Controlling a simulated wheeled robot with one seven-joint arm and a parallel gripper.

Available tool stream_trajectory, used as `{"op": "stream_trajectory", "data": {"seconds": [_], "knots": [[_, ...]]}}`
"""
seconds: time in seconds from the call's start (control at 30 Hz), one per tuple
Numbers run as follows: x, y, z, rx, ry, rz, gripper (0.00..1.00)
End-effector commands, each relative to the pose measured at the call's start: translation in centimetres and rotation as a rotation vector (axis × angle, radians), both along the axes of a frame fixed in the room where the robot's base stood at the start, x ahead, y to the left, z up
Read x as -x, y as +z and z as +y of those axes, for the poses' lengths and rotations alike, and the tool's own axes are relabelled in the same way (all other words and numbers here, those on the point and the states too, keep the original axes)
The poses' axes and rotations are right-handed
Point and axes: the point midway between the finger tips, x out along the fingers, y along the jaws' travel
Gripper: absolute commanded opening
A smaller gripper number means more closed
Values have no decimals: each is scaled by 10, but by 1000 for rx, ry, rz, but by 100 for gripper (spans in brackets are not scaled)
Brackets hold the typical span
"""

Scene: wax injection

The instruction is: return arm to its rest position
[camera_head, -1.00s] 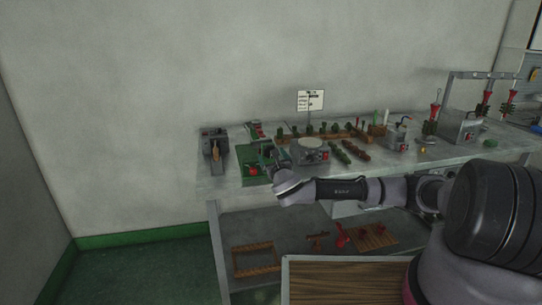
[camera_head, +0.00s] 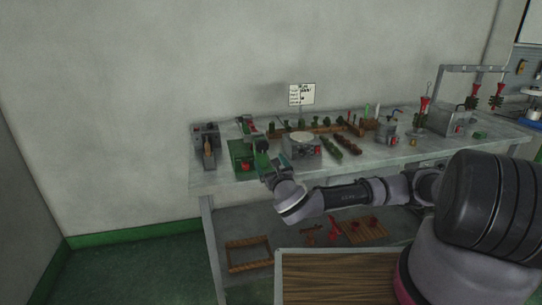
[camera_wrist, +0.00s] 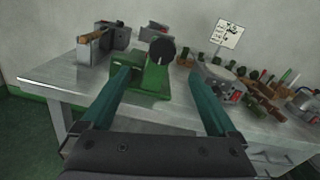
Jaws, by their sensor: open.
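My gripper (camera_head: 264,161) is at the front edge of the workbench (camera_head: 222,182), in front of a green machine (camera_head: 238,152). In the wrist view its two teal fingers (camera_wrist: 161,95) are spread apart with nothing between them. The green machine (camera_wrist: 153,82) with a dark round knob stands beyond the fingertips, apart from them as far as I can tell. My arm stretches from the right of the head view across the bench front.
A grey device (camera_head: 207,143) stands at the bench's left end. A round-topped machine (camera_head: 303,144), a small sign (camera_head: 301,94) and several dark parts stand right of the gripper. A metal stand (camera_head: 470,69) is further right. A wooden frame (camera_head: 248,254) lies on the lower shelf.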

Motion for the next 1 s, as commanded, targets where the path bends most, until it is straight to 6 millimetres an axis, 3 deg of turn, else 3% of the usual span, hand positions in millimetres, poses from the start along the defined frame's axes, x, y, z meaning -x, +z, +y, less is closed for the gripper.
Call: {"op": "stream_trajectory", "data": {"seconds": [0.17,0.3,0.5,0.77,1.0], "knots": [[4,4,18,137,138,-47,94],[13,0,37,345,322,-103,94],[25,-12,41,670,559,-172,94],[27,-20,7,1099,800,-231,94],[19,1,-50,1472,952,-235,94]]}}
